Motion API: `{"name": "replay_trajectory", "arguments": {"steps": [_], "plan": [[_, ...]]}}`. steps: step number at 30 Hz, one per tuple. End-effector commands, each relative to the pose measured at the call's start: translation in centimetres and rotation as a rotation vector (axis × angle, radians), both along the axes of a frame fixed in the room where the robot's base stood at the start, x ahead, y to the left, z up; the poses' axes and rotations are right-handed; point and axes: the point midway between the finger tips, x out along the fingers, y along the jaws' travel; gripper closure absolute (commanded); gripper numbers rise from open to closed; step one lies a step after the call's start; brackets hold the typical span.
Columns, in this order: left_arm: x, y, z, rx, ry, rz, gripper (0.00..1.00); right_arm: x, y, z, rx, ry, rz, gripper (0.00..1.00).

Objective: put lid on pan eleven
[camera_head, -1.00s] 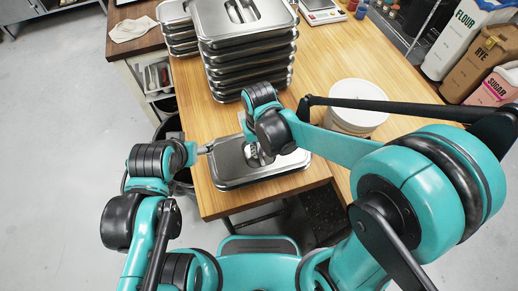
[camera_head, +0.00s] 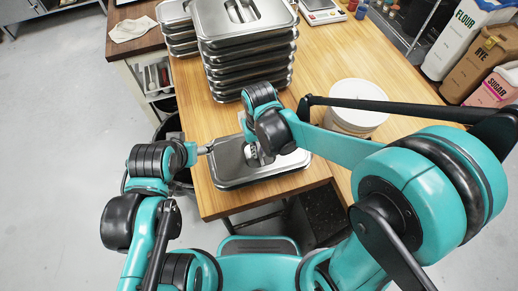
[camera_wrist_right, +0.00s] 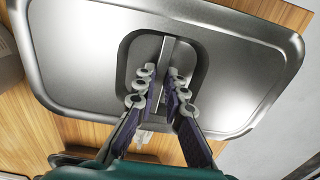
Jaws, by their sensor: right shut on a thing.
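A steel lid (camera_head: 229,168) lies flat at the table's front edge. It also shows in the right wrist view (camera_wrist_right: 85,50), with a bar handle (camera_wrist_right: 167,58) in its recess. My right gripper (camera_head: 253,155) is shut on this handle, one finger on each side of the bar. A pan under the lid is mostly hidden. I cannot tell whether the lid rests fully on its rim. My left gripper (camera_head: 204,149) is at the lid's left edge. Its fingers are too small to tell whether they are open or touching.
A tall stack of lidded steel pans (camera_head: 245,62) stands just behind, with a shorter stack (camera_head: 178,38) to its left. A white tub (camera_head: 356,104) stands to the right. A scale (camera_head: 320,10) is at the back. The wooden table (camera_head: 205,192) ends close in front.

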Motion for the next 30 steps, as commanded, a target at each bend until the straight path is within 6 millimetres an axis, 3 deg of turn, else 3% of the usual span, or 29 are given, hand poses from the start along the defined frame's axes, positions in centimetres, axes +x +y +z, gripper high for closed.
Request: {"name": "replay_trajectory", "arguments": {"steps": [30], "plan": [[0.0, 0.0, -2.1, 0.000, 0.000, 0.000, 0.33, 0.0, 0.0, -2.4, 0.000, 0.000, 0.000, 1.00]]}}
